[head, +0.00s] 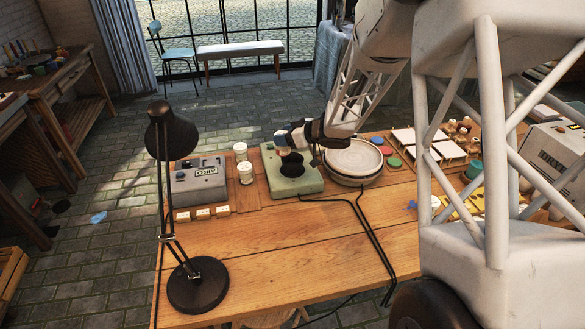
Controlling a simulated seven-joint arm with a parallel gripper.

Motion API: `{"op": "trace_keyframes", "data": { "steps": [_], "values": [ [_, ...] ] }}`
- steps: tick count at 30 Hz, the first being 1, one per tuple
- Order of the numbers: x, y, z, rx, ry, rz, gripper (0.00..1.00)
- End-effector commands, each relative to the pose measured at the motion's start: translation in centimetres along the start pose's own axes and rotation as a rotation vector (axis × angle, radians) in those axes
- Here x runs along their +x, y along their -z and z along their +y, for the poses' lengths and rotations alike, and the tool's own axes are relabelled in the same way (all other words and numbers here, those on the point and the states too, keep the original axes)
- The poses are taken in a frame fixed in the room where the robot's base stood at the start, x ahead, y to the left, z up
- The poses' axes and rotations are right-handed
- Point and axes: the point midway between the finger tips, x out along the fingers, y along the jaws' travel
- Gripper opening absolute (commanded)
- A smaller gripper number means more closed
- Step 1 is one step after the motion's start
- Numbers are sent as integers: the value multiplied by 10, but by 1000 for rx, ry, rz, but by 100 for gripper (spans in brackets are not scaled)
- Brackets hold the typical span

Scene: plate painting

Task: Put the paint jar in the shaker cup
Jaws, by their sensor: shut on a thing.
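My gripper (292,142) is over the green shaker (313,178) at the back of the table. It is shut on a small pale paint jar (287,150), which is mostly hidden by the fingers. The jar is directly above the black shaker cup (292,166) on top of the green shaker. I cannot tell whether the jar touches the cup or is partly inside it.
Two white jars, one behind (240,151) and one in front (246,173), stand left of the shaker. A grey box (198,183) and black lamp (197,284) are further left. Stacked plates (352,160) stand close on the right. A black bent rod (372,240) lies in front.

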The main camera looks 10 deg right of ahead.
Motion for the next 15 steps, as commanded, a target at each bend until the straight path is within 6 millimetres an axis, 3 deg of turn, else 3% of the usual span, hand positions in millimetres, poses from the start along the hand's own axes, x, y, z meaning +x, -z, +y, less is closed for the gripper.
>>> {"op": "trace_keyframes", "data": {
  "steps": [3,6,15],
  "values": [
    [-9,4,24,-9,18,0,30],
    [-14,7,35,-13,30,1,30],
    [-18,9,44,-17,40,1,30]
  ]
}}
